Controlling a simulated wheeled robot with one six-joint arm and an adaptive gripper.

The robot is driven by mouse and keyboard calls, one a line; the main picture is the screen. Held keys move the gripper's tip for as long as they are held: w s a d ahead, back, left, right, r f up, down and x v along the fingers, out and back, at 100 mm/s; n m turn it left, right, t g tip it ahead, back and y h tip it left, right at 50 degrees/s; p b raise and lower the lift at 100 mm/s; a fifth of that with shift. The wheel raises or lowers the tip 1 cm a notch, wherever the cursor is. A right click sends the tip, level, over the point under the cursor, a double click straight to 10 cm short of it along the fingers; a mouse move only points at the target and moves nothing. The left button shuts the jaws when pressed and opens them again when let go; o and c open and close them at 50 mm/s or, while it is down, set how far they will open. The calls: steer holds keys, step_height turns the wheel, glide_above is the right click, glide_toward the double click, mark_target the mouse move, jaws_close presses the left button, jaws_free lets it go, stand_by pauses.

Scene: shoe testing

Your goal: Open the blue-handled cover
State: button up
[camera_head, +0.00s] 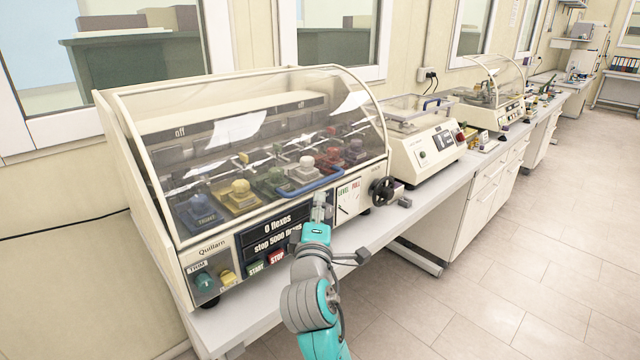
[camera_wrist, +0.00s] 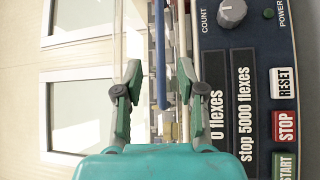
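The clear curved cover (camera_head: 165,155) of the Quillarn flex-testing machine is down over the coloured fittings inside. Its blue handle (camera_head: 312,186) runs along the cover's lower front edge, right of the middle. My gripper (camera_head: 320,200) is just in front of the machine, close to the handle. In the wrist view my gripper (camera_wrist: 159,72) is open, with its two fingers spread apart. The blue handle (camera_wrist: 160,50) appears as an upright bar between the fingers in that view. I see no finger touching it, and how deep it sits between them is unclear.
The control panel (camera_head: 275,230) with START and STOP buttons lies just below the handle. A black handwheel (camera_head: 383,190) juts out at the right. A second machine (camera_head: 425,145) with a blue handle stands farther along the bench. The floor (camera_head: 480,270) is clear.

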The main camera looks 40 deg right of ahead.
mark_target(320, 183)
steer(key=x, duration=0.9)
steer(key=shift+w+d, duration=0.15)
steer(key=shift+w, duration=0.1)
jaws_close()
